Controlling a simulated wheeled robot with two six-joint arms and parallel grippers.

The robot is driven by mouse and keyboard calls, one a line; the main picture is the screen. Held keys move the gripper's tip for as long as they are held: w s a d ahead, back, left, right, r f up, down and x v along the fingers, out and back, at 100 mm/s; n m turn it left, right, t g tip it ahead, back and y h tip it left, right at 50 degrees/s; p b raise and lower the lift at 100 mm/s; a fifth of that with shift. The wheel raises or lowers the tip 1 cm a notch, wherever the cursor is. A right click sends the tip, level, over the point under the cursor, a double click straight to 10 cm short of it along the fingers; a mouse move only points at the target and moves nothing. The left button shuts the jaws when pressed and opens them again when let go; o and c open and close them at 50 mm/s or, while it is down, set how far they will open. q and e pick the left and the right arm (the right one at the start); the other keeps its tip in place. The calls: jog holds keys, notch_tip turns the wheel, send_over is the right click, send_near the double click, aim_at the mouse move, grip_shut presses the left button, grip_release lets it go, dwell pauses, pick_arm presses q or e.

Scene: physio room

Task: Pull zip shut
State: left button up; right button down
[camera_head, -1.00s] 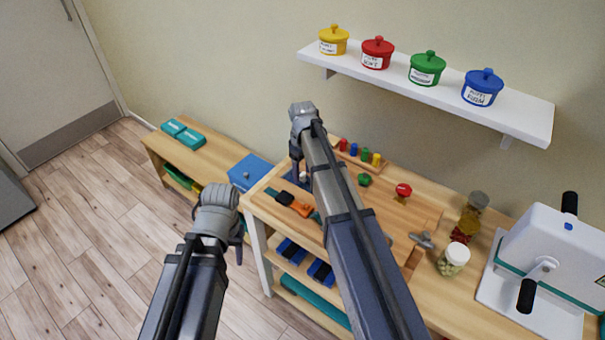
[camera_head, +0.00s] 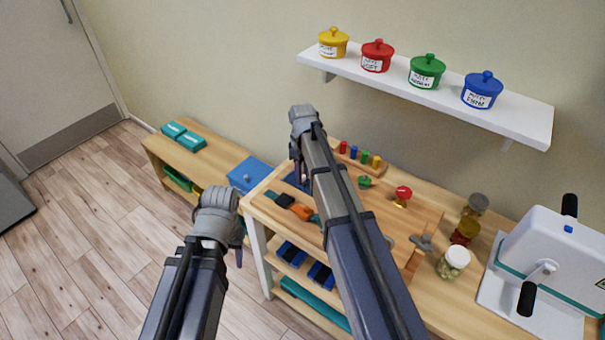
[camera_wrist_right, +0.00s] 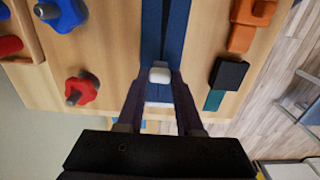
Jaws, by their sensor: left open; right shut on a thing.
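The zip is a dark blue fabric strip (camera_wrist_right: 166,30) with a seam down its middle, fixed to a wooden board (camera_wrist_right: 115,40). A white pull tab (camera_wrist_right: 159,75) sits on the seam in the right wrist view. My right gripper (camera_wrist_right: 159,84) is shut on this tab, its fingers on both sides of it. In the head view my right gripper (camera_head: 298,168) is over the far left part of the board, and the arm hides much of the zip. My left gripper (camera_head: 240,250) hangs open and empty in front of the bench's left end, away from the zip.
Red (camera_wrist_right: 81,90) and blue (camera_wrist_right: 62,14) knobs stand beside the zip, with an orange-and-black buckle strap (camera_head: 295,207) on its other side. A jar (camera_head: 453,261) and a white cranked machine (camera_head: 550,262) stand at right. A shelf (camera_head: 440,94) with pots hangs above.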

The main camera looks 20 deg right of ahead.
dwell(0.7)
jog(key=s+d, duration=0.6)
jog(key=s, duration=0.1)
jog(key=s+d, duration=0.3)
jog(key=s, duration=0.1)
jog(key=shift+s, duration=0.2)
jog(key=c, duration=0.8)
grip_release()
jog(key=shift+s, duration=0.1)
jog(key=shift+o, duration=1.2)
notch_tip(320, 180, up, 8)
jog(key=p, duration=0.8)
